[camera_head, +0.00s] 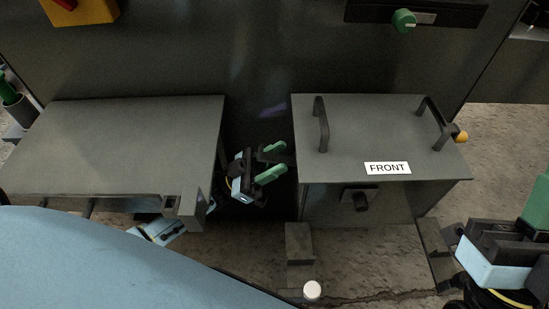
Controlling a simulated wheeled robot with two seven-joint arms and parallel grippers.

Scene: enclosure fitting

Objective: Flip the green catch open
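A round green knob (404,20) with a pale grey bar beside it sits on a dark strip high on the rear panel. It may be the green catch. A green-topped dark part (8,88) at the far left edge is cut off, so I cannot tell which of the two is the catch. My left gripper (272,161) is in the gap between the two grey boxes, its green fingers apart and nothing between them. It is well below the knob. My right gripper (538,205) is partly in view at the right edge; its fingertips are cut off.
A grey box with a FRONT label (387,168) and two dark handles (321,125) stands at right, an orange knob (461,137) on its side. A plain grey box (130,145) stands at left. A yellow block (82,12) with a red part is at top left.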

